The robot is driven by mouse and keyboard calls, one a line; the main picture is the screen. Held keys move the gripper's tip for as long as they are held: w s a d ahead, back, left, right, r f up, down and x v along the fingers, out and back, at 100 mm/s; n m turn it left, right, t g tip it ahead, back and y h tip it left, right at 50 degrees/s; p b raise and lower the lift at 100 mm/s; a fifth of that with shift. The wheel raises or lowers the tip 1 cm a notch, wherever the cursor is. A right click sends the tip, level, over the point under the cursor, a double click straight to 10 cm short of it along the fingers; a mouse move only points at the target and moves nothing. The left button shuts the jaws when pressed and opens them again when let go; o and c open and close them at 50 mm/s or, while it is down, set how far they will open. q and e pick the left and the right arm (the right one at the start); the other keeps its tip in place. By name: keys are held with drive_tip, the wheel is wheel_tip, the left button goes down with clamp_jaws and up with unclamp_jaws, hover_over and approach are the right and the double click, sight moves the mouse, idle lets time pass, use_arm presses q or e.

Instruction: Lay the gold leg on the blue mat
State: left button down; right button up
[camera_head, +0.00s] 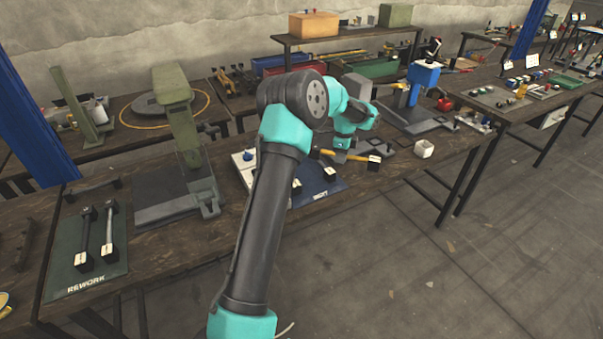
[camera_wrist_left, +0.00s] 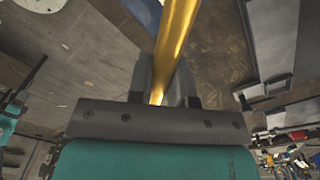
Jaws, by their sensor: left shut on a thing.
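The gold leg (camera_head: 353,157) is a yellow rod with a dark end block, held above the bench in the head view. My left gripper (camera_head: 338,157) is shut on it; the wrist view shows the gold rod (camera_wrist_left: 176,40) between the two fingers (camera_wrist_left: 165,88). The blue mat (camera_head: 337,187) lies on the bench just below and left of the leg, partly hidden by my left arm. Small dark blocks with pale faces show on the mat.
A green REWORK mat (camera_head: 61,278) with two legs lies at left. An olive press (camera_head: 178,115) stands between the mats; a blue press (camera_head: 423,80) stands at right. A white cup (camera_head: 424,149) sits near the bench's front edge. A pale board (camera_head: 242,158) adjoins the blue mat.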

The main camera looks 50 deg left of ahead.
use_arm(q)
drive_tip(key=s+a+m, duration=0.2)
drive_tip(key=a+m, duration=0.2)
drive_tip(key=a, duration=0.4)
drive_tip(key=s+a+m, duration=0.3)
drive_tip(key=a+m, duration=0.1)
drive_tip(key=a, duration=0.5)
drive_tip(key=shift+a+f, duration=0.15)
drive_tip(key=shift+f, duration=0.1)
drive_tip(key=shift+f, duration=3.05)
drive_tip(key=shift+f, duration=1.85)
drive_tip(key=shift+f, duration=0.1)
drive_tip(key=c, duration=1)
unclamp_jaws()
drive_tip(key=shift+c, duration=0.2)
